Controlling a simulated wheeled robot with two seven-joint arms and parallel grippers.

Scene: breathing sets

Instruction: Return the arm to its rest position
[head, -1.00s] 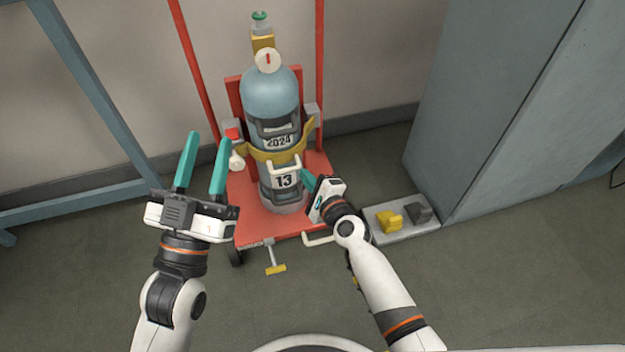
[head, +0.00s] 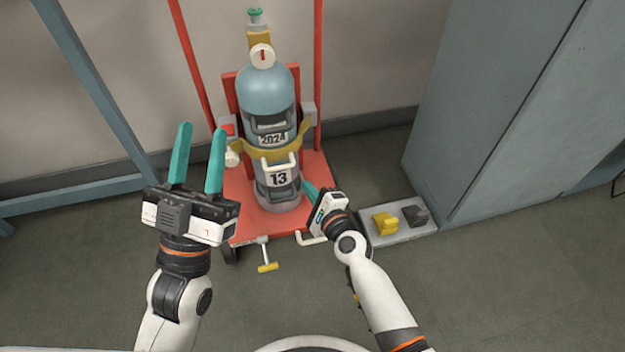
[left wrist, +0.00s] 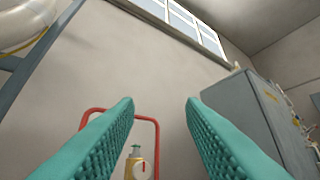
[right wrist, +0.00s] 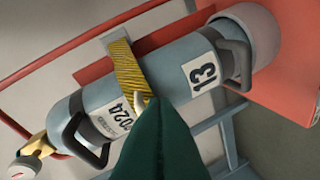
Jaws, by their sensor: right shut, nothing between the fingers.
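My left gripper (head: 198,160) is raised at the left in the head view, its teal fingers apart and empty. The fingers also show wide apart in the left wrist view (left wrist: 160,105). My right gripper (head: 307,186) is shut and empty, just right of the lower part of the blue-grey cylinder (head: 268,92). In the right wrist view its closed dark teal fingers (right wrist: 163,125) cover part of the cylinder (right wrist: 165,78). I cannot tell whether they touch it. The cylinder stands upright on a red trolley (head: 237,200), with a yellow strap (head: 265,153) around it.
A grey tray (head: 380,238) with a yellow block (head: 385,222) and a dark block (head: 414,215) lies on the floor right of the trolley. A grey cabinet (head: 480,110) stands at the right. A blue frame (head: 90,85) stands at the left.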

